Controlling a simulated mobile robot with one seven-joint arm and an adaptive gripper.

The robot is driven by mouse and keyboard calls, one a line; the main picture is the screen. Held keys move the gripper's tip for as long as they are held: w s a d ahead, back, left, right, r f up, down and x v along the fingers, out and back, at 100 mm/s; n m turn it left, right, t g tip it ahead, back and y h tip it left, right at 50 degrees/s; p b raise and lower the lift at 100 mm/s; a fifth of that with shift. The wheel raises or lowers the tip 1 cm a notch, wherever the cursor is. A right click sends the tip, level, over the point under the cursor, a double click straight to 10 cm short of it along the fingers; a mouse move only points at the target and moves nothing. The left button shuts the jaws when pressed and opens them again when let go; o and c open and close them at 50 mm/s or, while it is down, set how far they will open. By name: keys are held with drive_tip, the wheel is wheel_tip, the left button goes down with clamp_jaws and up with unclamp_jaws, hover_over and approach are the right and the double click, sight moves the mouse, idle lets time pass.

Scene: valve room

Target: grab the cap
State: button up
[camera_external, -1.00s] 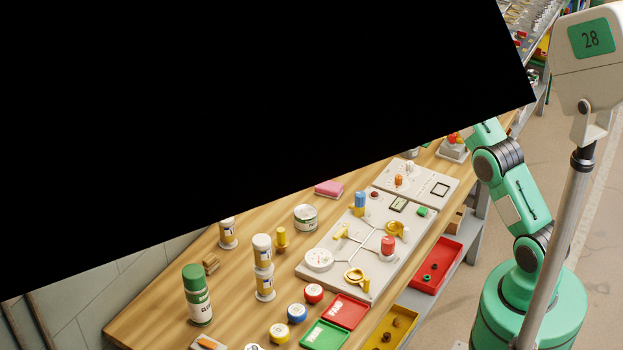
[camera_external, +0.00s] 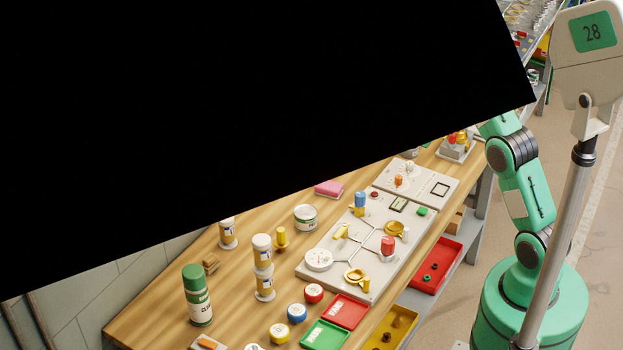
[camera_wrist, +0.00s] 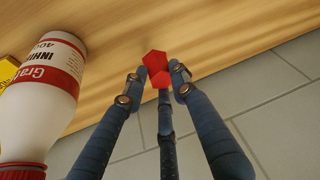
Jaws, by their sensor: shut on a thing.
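In the wrist view, my gripper (camera_wrist: 160,78) is shut on a small red faceted piece, the cap (camera_wrist: 155,64), which sits between the fingertips. Its far side and its exact shape are partly hidden by the fingers. A white bottle (camera_wrist: 48,80) with a red label stands or lies at the left, apart from the fingers, with a red top (camera_wrist: 22,172) at the lower left corner. In the external view, my gripper is hidden behind a large black area; only part of my arm shows.
In the external view, the bench (camera_external: 150,318) carries a valve board (camera_external: 330,240), a green spray can (camera_external: 197,295), several jars and coloured trays. A yellow thing (camera_wrist: 8,70) is behind the bottle.

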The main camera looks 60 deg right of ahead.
drive_tip(key=s+a, duration=0.2)
drive_tip(key=s, duration=0.6)
drive_tip(key=shift+s+a+r, duration=0.15)
drive_tip(key=shift+a+r, duration=0.25)
drive_tip(key=shift+r, duration=0.05)
